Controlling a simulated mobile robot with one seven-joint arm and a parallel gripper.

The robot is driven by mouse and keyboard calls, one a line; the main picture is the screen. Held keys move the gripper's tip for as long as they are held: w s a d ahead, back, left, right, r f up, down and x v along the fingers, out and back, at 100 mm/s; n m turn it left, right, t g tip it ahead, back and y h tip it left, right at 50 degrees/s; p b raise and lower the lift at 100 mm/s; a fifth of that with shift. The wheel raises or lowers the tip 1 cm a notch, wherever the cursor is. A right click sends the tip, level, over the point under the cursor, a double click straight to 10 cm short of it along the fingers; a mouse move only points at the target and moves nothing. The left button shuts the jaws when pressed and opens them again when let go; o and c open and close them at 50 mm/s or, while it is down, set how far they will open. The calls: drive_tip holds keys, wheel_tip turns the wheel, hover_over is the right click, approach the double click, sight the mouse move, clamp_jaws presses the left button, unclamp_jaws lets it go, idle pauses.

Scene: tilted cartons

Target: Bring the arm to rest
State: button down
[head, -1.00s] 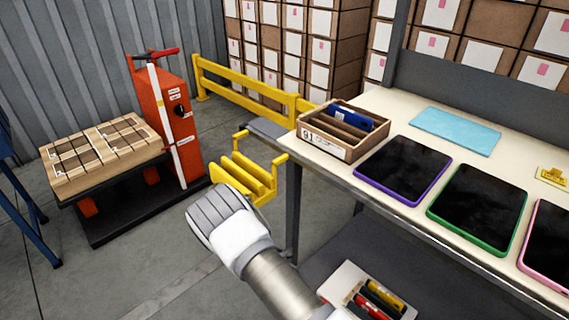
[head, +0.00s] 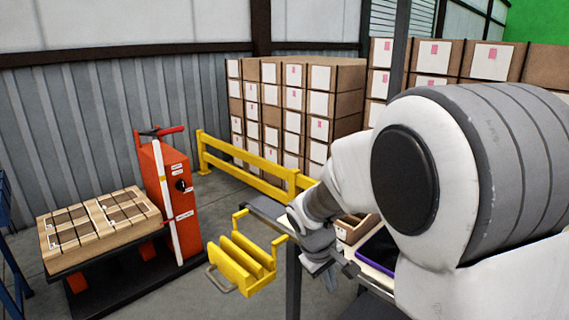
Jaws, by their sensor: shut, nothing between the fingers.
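My arm fills the right half of the head view, its large white and grey links close to the camera. My gripper (head: 322,268) hangs at the arm's end, pointing down, in front of the table's near left corner. It looks small and dark and its fingers are together, with nothing seen in them. It is just right of the yellow slotted holder (head: 243,262); I cannot tell whether there is contact with anything behind it.
A wooden box (head: 355,229) and a purple-edged tablet (head: 377,250) show partly behind my arm; most of the table is hidden. An orange lift truck (head: 160,195) bearing a carton stack (head: 98,226) stands left. A yellow rail (head: 245,158) and stacked cartons (head: 290,105) stand behind.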

drive_tip(key=s+d+r+m+t+y, duration=0.25)
drive_tip(key=s+r, duration=0.45)
drive_tip(key=s, duration=0.4)
drive_tip(key=s+d+r+m+t+y, duration=0.15)
drive_tip(key=s+r+m, duration=0.25)
drive_tip(key=s+r, duration=0.45)
wheel_tip(320, 180, up, 22)
drive_tip(key=s+h+p, duration=0.1)
drive_tip(key=p, duration=2.2)
drive_tip(key=shift+s+g, duration=0.35)
drive_tip(key=shift+g, duration=0.05)
